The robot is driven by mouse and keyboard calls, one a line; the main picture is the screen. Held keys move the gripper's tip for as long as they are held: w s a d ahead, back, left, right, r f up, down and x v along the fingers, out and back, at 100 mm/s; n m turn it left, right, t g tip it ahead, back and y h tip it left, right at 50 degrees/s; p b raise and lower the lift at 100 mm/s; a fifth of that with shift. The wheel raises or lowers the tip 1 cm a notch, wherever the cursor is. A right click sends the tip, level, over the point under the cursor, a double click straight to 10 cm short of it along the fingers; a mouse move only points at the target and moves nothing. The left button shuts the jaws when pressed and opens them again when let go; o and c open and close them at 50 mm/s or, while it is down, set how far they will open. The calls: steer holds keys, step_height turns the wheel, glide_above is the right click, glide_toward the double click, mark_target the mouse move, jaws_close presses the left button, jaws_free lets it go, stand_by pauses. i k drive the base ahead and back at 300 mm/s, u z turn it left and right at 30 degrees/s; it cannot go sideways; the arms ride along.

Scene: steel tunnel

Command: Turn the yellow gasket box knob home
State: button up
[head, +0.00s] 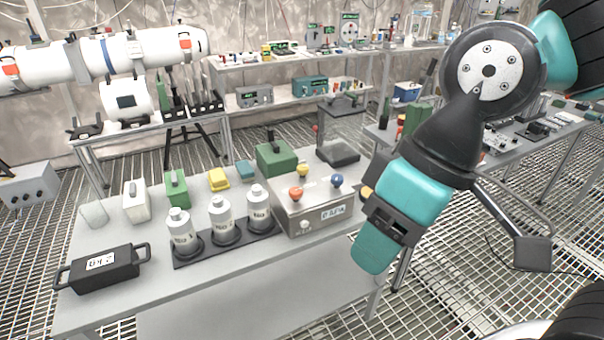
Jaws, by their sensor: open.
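A low steel box (318,208) stands at the right end of the near table, with three coloured knobs on its top. The yellow knob (302,170) is at the back, the orange-red knob (296,194) is at the front left, and the blue knob (337,181) is at the right. The yellow knob is small here, and I cannot tell its turn angle. My teal and black arm comes down from the upper right, and its lower end is in front of the box's right side. My gripper's fingers do not show; no contact with the knob is visible.
Three white bottles (222,218) stand on a black rack left of the box. A green case (275,158) is behind it, and a black carrying case (101,267) lies at the front left. The table's front strip (235,262) is bare. Other benches stand behind and right.

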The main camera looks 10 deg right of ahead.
mark_target(303, 170)
steer(key=u, duration=0.95)
steer(key=i, duration=0.6)
steer(key=z, duration=0.6)
